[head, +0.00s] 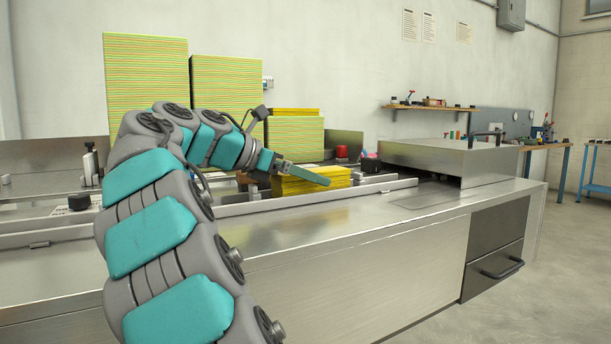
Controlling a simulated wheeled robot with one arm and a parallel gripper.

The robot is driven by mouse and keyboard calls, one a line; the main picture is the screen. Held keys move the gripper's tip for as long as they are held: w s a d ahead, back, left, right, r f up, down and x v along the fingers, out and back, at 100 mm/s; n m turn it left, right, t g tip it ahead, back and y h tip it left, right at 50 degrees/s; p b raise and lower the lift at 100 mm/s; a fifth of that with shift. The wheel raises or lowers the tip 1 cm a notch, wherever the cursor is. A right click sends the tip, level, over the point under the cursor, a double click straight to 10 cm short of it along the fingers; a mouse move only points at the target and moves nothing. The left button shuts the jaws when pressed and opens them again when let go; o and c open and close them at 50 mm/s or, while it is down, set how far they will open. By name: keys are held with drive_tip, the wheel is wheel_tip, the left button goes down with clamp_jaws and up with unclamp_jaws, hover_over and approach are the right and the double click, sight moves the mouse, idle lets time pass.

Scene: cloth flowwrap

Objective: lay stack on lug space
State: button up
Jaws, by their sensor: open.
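My gripper (302,174) is at the infeed of the steel wrapping machine, at the end of my teal and grey arm. One long finger shows, lying over the top of a yellow stack of cloths (312,186); the other finger is not clearly seen. The jaws are open. The yellow stack sits low behind the front rail (375,187) of the infeed channel. Whether it touches the finger, and how it sits between the lugs, cannot be told from here. Another yellow stack (296,112) lies on top of the shortest yellow-green pile (294,139) behind.
Two taller yellow-green piles (146,80) (228,90) stand at the back left, close behind my arm. A steel housing (450,160) closes off the channel's right end. A red button (342,152) stands behind the channel. The front steel top (350,220) is clear.

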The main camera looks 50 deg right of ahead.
sight(283, 185)
drive_tip(key=shift+a+r, duration=0.15)
drive_tip(key=shift+r, duration=0.05)
drive_tip(key=p+v, duration=0.1)
drive_tip(key=v, duration=0.5)
drive_tip(key=shift+w+a+r, duration=0.1)
drive_tip(key=shift+w, duration=0.05)
drive_tip(key=shift+a+r, duration=0.1)
drive_tip(key=shift+a, duration=0.35)
